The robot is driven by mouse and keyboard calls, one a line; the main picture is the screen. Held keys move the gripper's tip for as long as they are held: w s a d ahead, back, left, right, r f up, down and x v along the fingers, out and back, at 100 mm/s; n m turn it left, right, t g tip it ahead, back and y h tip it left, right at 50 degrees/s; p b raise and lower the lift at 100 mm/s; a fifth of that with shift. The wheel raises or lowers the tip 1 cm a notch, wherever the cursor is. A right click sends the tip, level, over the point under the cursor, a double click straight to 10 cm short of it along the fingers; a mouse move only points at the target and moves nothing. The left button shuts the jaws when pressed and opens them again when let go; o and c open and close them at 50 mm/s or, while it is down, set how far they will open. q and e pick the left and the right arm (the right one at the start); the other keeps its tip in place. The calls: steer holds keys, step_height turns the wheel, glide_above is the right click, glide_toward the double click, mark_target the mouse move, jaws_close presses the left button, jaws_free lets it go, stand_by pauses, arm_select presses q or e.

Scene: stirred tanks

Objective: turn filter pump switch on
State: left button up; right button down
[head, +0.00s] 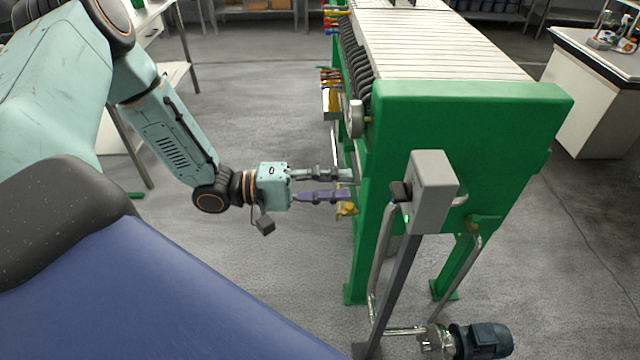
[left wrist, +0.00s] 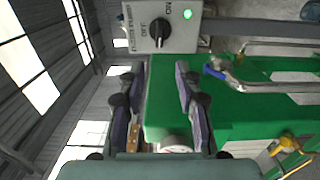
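The filter pump switch is a grey box (head: 433,192) on a post at the near end of the green filter press. A dark knob (head: 401,191) sticks out of its left side. In the left wrist view the box face (left wrist: 135,25) shows OFF and ON labels, a black knob (left wrist: 159,31) with a pale mark, and a bright green lamp (left wrist: 188,14). I cannot tell surely which label the knob points to. My left gripper (head: 350,184) is open and empty, left of the knob and apart from it. It also shows in the left wrist view (left wrist: 161,68). My right gripper is not in view.
The green filter press (head: 465,130) stands behind the switch, with a gauge (head: 355,118) and yellow valve (head: 347,209) by my left gripper. Pipes run down to a blue motor pump (head: 480,340) on the floor. The floor below the gripper is clear.

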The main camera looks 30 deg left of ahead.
arm_select(q)
steer(key=v, duration=0.3)
steer(key=shift+w+d, duration=0.1)
